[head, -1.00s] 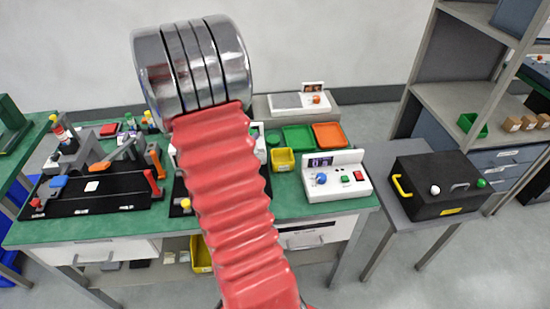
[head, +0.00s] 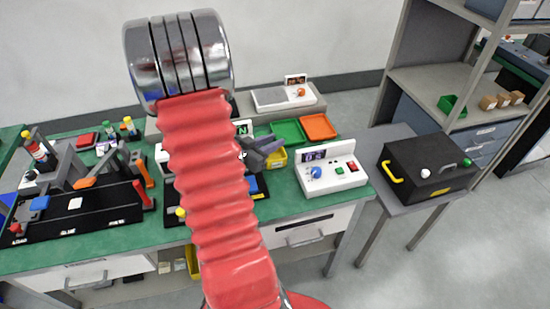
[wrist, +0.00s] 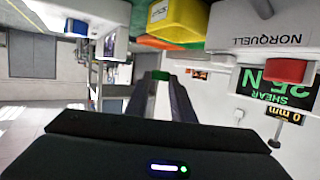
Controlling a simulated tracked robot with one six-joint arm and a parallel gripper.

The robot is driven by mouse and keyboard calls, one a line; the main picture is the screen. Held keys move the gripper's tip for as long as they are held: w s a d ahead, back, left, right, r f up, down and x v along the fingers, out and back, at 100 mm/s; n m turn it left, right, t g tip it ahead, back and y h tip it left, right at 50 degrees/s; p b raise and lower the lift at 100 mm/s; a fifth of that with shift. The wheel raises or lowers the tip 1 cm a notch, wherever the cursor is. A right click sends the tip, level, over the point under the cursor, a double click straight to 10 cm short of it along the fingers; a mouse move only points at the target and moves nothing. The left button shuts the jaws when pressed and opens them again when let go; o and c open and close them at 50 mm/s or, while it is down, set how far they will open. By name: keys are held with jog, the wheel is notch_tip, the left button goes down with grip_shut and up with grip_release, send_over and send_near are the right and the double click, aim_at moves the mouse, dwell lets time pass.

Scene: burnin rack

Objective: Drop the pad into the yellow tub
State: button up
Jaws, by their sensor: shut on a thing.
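My gripper (head: 270,146) shows just right of my red arm cover, in front of the yellow tub (head: 278,158) on the green bench, and hides part of it. In the wrist view my gripper's fingers (wrist: 160,82) are shut on a small green piece (wrist: 161,75), which I take to be the pad. The pad cannot be made out in the head view. The yellow tub also shows in the wrist view (wrist: 178,20), near the top edge, apart from the fingertips. The inside of the tub is not visible.
Green (head: 288,131) and orange (head: 320,127) trays lie behind the tub. A white control box (head: 331,174) stands right of it. A white tester (wrist: 262,28) is close on the right in the wrist view. A black case (head: 428,168) stands on the side table.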

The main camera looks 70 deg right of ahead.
jog(key=shift+f, duration=2.8)
jog(key=o, duration=1.1)
jog(key=shift+c, duration=0.2)
jog(key=v, duration=1.4)
jog(key=shift+s, duration=0.1)
